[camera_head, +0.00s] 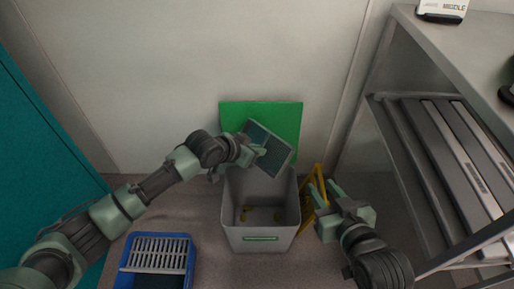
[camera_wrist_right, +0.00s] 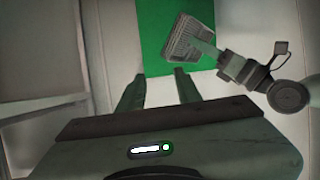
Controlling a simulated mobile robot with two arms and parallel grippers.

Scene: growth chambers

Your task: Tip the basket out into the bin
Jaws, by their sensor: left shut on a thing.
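The grey basket (camera_head: 272,150) is held tilted steeply on its side above the bin's back part. My left gripper (camera_head: 257,151) is shut on its edge. The basket's inside is hard to make out. The light grey bin (camera_head: 260,233) stands open below, with several small yellowish pieces on its floor. My right gripper (camera_head: 318,193) is open and empty, just right of the bin. In the right wrist view the basket (camera_wrist_right: 186,40) and my left gripper (camera_wrist_right: 218,58) show beyond the right fingers (camera_wrist_right: 158,76).
A green panel (camera_head: 235,113) is behind the bin against the wall. A yellow frame (camera_head: 306,208) stands close to the bin's right side. A blue crate (camera_head: 122,279) with a white slatted piece sits at lower left. A metal rack (camera_head: 430,150) fills the right.

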